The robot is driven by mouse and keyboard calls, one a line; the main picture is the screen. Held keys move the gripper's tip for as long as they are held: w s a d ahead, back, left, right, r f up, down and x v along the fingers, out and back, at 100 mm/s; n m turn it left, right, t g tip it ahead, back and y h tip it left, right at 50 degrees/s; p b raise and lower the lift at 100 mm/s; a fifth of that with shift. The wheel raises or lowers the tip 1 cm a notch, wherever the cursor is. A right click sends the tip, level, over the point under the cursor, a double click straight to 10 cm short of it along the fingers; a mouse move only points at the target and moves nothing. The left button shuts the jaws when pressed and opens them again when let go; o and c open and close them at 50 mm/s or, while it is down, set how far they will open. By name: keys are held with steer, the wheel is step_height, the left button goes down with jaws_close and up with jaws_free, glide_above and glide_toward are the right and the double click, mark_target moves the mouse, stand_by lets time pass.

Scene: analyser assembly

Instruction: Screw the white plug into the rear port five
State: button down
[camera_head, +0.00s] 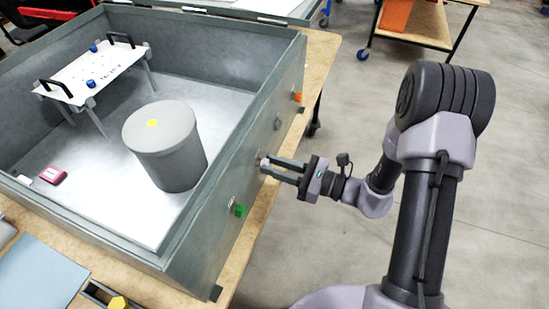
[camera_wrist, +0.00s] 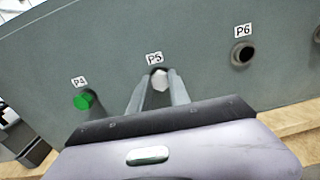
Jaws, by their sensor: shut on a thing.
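My gripper (camera_head: 264,167) is at the outer side wall of the grey analyser case (camera_head: 232,182). In the wrist view my gripper (camera_wrist: 160,84) is shut on the white plug (camera_wrist: 160,80), right below the P5 label (camera_wrist: 154,59). The plug is in line with port five and hides its opening; I cannot tell how deep it sits. In the head view the plug shows only as a small pale spot between the fingertips.
A green plug (camera_wrist: 84,100) sits at P4 on the left, and P6 (camera_wrist: 242,53) is an open dark hole on the right. An orange plug (camera_head: 298,97) is farther along the wall. Inside the case stand a grey cylinder (camera_head: 172,160) and a white rack (camera_head: 92,72).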

steer(key=m+p, duration=0.5)
steer(key=m, duration=0.1)
steer(key=shift+r, duration=0.1)
steer(key=m+p, duration=0.4)
steer(key=m, duration=0.2)
steer(key=shift+m, duration=0.4)
steer(key=m+p, duration=0.1)
steer(key=m, duration=0.3)
steer(key=shift+f+p, duration=0.2)
steer(key=shift+p, duration=0.1)
steer(key=m, duration=0.3)
steer(key=shift+w+f+m+g+p, duration=0.1)
steer(key=shift+f+m+g+p, duration=0.1)
steer(key=shift+m+g+p, duration=0.15)
